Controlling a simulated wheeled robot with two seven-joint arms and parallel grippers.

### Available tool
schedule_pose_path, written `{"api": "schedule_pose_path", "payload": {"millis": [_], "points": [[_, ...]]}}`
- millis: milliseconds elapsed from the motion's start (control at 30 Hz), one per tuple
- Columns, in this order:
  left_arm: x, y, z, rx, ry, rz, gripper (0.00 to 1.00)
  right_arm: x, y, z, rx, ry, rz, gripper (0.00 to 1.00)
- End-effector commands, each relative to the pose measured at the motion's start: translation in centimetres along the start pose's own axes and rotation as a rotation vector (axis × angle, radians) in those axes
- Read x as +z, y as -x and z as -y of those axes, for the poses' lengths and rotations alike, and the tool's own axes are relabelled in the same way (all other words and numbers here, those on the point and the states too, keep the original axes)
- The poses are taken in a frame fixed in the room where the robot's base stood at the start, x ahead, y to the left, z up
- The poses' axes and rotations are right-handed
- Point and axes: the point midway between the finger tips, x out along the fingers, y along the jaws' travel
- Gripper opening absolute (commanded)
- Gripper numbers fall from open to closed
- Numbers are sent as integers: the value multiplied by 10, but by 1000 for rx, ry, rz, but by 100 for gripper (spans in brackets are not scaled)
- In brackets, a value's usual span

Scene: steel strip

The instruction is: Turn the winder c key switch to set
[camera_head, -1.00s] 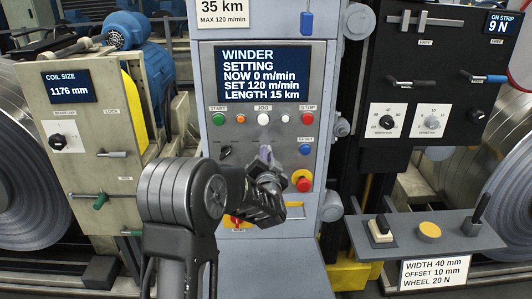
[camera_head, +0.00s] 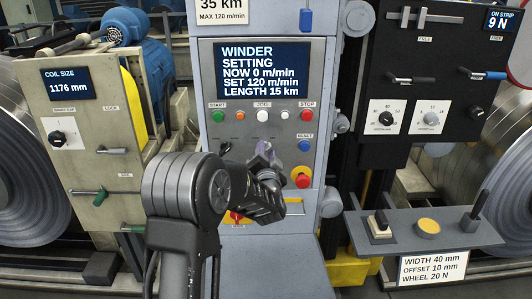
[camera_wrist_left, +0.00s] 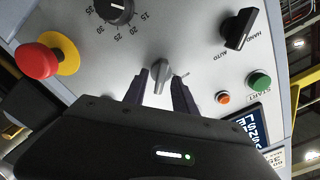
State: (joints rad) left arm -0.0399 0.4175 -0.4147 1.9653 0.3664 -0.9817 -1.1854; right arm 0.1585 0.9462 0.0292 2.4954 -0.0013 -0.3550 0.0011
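The winder panel (camera_head: 209,138) stands in the middle of the head view, with a screen (camera_head: 262,70) reading WINDER SETTING, NOW 0, SET 120, LENGTH 15 km. My left gripper (camera_head: 265,152) is in front of the panel's lower half and hides the key switch there. In the left wrist view, a small grey key switch (camera_wrist_left: 160,74) sits between the tips of my left gripper (camera_wrist_left: 159,84). The fingers stand on either side of it with visible gaps, so the gripper is open. The key's position mark cannot be read. My right gripper is in neither view.
A red emergency stop (camera_wrist_left: 45,55), a numbered black dial (camera_wrist_left: 115,10), a HAND/AUTO switch (camera_wrist_left: 238,28), an orange button (camera_wrist_left: 223,97) and the green START button (camera_wrist_left: 260,80) surround the key. In the head view, a blue RESET button (camera_head: 304,145) is to the gripper's right.

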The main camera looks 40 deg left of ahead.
Motion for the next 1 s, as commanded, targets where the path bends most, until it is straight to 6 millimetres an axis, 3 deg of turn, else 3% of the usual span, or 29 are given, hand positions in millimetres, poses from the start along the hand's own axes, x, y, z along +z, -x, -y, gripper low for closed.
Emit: {"api": "schedule_pose_path", "payload": {"millis": [333,733,1000], "points": [[0,6,0,0,2,0,33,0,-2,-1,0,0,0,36],[0,66,-1,1,3,-1,33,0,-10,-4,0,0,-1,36],[0,78,0,0,0,0,33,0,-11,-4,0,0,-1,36]]}}
